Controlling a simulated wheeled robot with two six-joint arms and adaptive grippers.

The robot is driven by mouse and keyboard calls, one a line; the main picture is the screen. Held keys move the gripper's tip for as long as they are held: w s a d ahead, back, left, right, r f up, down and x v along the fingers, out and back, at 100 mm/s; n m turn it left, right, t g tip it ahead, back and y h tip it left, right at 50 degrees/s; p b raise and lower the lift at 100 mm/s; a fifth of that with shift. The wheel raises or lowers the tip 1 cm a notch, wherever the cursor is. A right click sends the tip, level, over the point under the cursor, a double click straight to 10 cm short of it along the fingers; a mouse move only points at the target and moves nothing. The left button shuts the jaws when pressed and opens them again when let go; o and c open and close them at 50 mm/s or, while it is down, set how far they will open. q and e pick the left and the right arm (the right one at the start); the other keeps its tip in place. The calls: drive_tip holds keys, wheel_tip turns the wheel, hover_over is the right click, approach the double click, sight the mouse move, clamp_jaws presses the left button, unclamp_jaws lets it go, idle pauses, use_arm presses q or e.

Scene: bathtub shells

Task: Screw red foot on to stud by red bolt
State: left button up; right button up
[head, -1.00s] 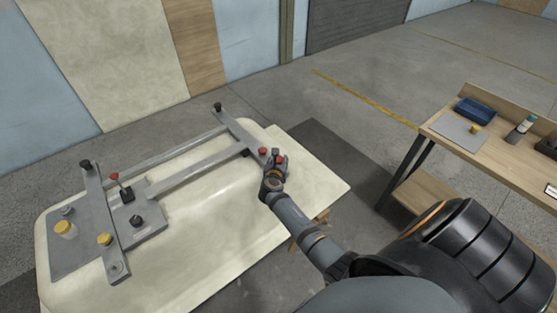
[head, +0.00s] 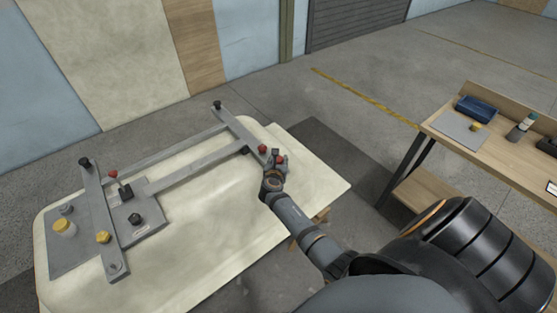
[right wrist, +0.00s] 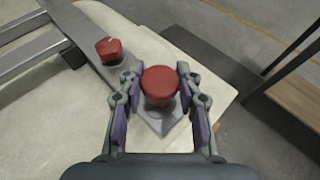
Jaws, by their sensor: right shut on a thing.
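The red foot (right wrist: 160,84) is a round red cap over the end of a grey steel bar in the right wrist view. My right gripper (right wrist: 161,78) is shut on it, one finger on each side. The foot also shows as a small red spot in the head view (head: 279,159), at my right gripper (head: 276,160). The red bolt (right wrist: 108,48), with a pale mark on top, sits further along the same bar, apart from the gripper. It shows in the head view (head: 262,149) too. The stud under the foot is hidden. My left gripper is not in view.
The steel frame (head: 195,160) lies on the upturned pale tub shell (head: 215,225). Yellow caps (head: 103,237), black knobs (head: 134,219) and a red knob (head: 112,174) are on its left side. A wooden bench (head: 455,150) with a blue bin (head: 476,108) stands at right.

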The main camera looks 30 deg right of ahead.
drive_tip(key=shift+f+b, duration=0.45)
drive_tip(key=shift+f, duration=0.15)
drive_tip(key=o, duration=1.2)
drive_tip(key=v, duration=1.2)
